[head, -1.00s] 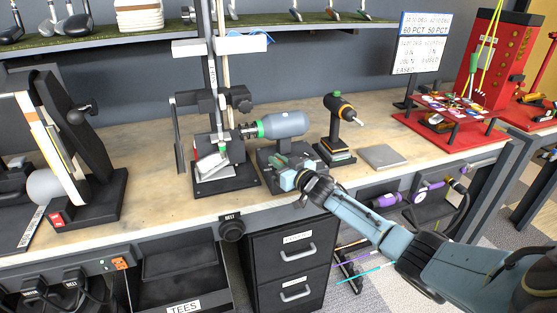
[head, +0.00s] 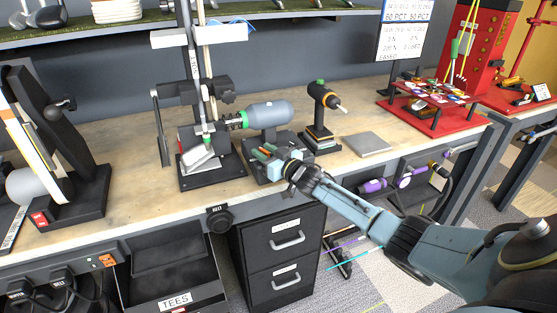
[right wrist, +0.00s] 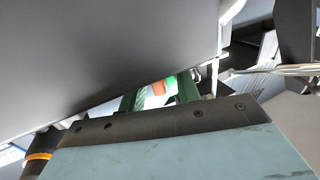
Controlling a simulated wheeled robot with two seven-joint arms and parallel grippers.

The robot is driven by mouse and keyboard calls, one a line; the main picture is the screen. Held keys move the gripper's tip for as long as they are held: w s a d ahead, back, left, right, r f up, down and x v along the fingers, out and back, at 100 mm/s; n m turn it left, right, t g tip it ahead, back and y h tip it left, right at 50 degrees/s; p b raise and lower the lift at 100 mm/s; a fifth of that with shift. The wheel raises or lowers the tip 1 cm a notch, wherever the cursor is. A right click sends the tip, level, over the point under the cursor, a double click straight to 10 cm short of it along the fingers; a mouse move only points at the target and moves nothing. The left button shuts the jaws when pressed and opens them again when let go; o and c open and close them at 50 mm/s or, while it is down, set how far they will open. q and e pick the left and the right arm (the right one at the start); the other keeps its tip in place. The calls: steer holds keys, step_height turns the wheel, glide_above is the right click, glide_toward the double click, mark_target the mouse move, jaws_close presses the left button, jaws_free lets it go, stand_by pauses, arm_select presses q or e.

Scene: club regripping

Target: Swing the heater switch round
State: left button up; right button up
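A blue-grey heater-like cylinder (head: 268,114) with a green collar lies above a dark base (head: 257,174) on the bench. No part is clearly marked as the heater switch. A round black knob (head: 217,219) with a small white label is on the bench's front edge; I cannot read the label surely. My right gripper (head: 277,157) is at the base, below the cylinder and right of the knob. An orange and green piece (right wrist: 163,88) shows near it in the right wrist view. Its fingertips are too unclear to tell open from shut. My left gripper is out of view.
A clamp stand (head: 208,172) stands left of the cylinder. A dark tool on a stand (head: 320,112) and a flat grey plate (head: 368,144) are to the right. A red rack (head: 436,104) is farther right. Drawers (head: 287,240) are below the bench.

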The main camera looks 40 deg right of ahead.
steer(key=s+d+p, duration=0.1)
steer(key=s, duration=1.1)
steer(key=shift+s+d, duration=0.25)
steer(key=shift+s, duration=0.15)
steer(key=s+a+f+g+h+b, duration=0.1)
steer(key=s+f+g, duration=0.3)
steer(key=f, duration=0.7)
steer(key=s+a+f+m+g+h, duration=0.1)
steer(key=s+f, duration=0.6)
steer(key=f, duration=0.5)
steer(key=s+a+f+g+h+b, duration=0.1)
steer(key=s+f+g, duration=0.3)
steer(key=f, duration=0.7)
steer(key=s+a+f+g, duration=0.2)
steer(key=s+a+f, duration=0.2)
steer(key=s, duration=0.7)
steer(key=s+a+f+n+g, duration=0.1)
steer(key=s+a+f+g, duration=0.2)
steer(key=s, duration=0.8)
steer(key=s+a+f+n+g+b, duration=0.1)
steer(key=s+a+f+g, duration=0.1)
steer(key=s+a+f, duration=0.4)
steer(key=s+f, duration=0.4)
steer(key=s, duration=0.1)
steer(key=shift+a+f+g+y, duration=0.25)
steer(key=shift+g+y, duration=0.15)
